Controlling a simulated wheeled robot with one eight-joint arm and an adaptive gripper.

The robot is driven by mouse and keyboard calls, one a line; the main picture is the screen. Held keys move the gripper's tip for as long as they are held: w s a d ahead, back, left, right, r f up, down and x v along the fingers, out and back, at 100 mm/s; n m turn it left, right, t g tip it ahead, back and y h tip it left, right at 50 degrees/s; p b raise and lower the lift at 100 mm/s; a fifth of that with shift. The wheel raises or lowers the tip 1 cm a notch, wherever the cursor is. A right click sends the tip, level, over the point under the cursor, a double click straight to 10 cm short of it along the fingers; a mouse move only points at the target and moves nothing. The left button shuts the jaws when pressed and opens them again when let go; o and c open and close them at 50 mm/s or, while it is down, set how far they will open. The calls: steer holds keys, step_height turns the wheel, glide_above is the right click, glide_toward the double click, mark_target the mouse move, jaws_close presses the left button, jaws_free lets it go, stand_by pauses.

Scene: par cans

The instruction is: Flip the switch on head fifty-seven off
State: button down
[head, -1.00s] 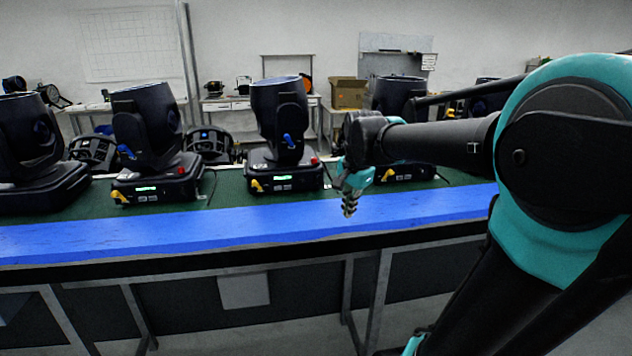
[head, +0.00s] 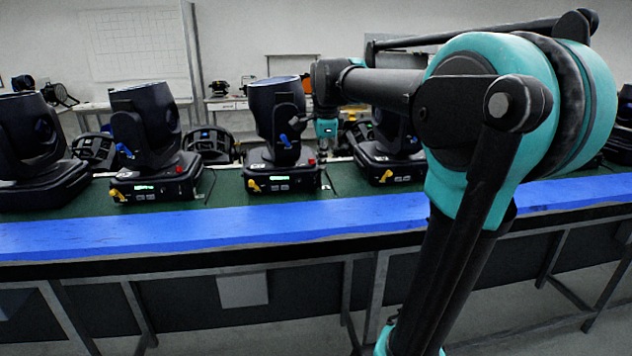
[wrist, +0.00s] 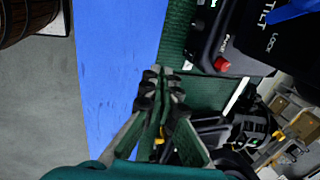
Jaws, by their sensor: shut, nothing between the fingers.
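Several dark moving-head lamps stand in a row on the bench. The middle head (head: 280,158) has a lit green display, a yellow lever, a blue lever and a small red switch (head: 311,161) at its base's right front corner. In the wrist view a red switch (wrist: 222,63) sits on a dark base near "TILT LOCK" lettering. I cannot read any head's number. My gripper (head: 325,146) is just right of the middle head, above the bench. In the wrist view my gripper (wrist: 161,76) is shut and empty, left of and apart from the red switch. Its fingertips are hard to make out in the head view.
Another head (head: 385,160) stands close to the right, partly behind my arm, and one head (head: 150,165) stands to the left. The blue front strip (head: 200,226) of the bench is clear. Cables lie between the bases.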

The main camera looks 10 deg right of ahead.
mark_target(316, 184)
steer(key=shift+f, duration=0.1)
steer(key=x, duration=0.9)
steer(key=shift+w+f, duration=0.2)
steer(key=shift+f, duration=0.15)
steer(key=shift+w+f, duration=0.2)
steer(key=shift+w, duration=0.9)
steer(key=shift+w+f, duration=0.1)
steer(key=shift+w, duration=0.8)
steer(key=shift+w+f+t, duration=0.2)
steer(key=shift+t, duration=0.5)
steer(key=shift+w+r, duration=0.1)
steer(key=shift+r, duration=0.75)
